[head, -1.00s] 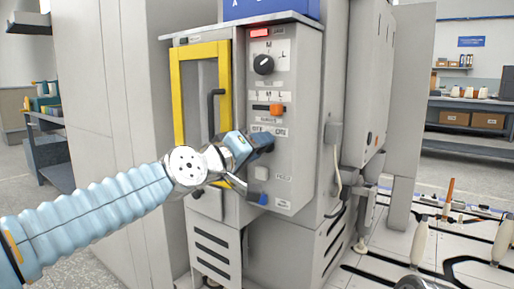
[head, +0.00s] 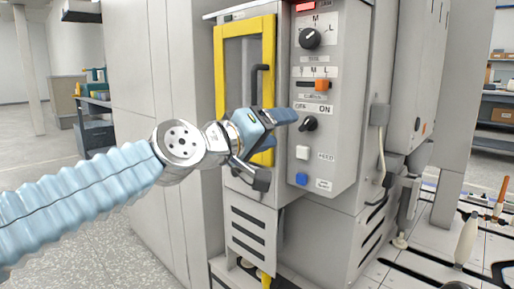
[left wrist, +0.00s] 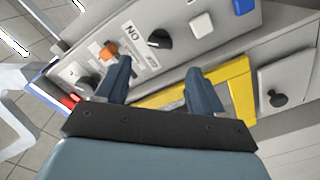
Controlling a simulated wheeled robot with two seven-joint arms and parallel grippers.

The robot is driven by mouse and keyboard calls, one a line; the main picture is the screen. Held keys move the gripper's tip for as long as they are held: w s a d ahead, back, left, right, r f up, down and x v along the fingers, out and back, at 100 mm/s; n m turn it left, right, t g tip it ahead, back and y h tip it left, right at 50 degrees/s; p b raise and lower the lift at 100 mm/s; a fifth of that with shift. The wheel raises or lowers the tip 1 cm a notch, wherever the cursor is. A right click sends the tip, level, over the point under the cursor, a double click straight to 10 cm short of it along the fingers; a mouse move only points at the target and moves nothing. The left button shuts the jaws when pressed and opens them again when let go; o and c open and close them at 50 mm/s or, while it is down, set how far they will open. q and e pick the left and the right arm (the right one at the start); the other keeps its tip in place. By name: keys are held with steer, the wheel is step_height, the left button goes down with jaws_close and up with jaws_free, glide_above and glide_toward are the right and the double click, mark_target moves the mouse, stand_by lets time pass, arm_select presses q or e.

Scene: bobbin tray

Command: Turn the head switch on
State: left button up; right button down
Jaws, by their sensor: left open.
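The head switch appears to be the black rotary knob (head: 309,124) below the OFF and ON labels on the grey control panel (head: 337,150). It also shows in the left wrist view (left wrist: 160,39), near the ON label. I cannot tell surely which label its pointer faces. My left gripper (head: 281,131) is open and empty, left of the knob and in front of the yellow-framed door's edge. In the left wrist view its two blue fingers (left wrist: 161,86) stand apart, with the knob beyond them and not between them. My right gripper is not in view.
Above the knob are an orange selector (head: 321,85) and another black dial (head: 310,38). Below are a white button (head: 303,153) and a blue button (head: 301,179). The yellow door frame (head: 219,75) with a dark handle stands at the left.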

arm_select(q)
steer(key=v, duration=0.5)
steer(key=shift+s+a, duration=0.2)
steer(key=shift+s, duration=0.05)
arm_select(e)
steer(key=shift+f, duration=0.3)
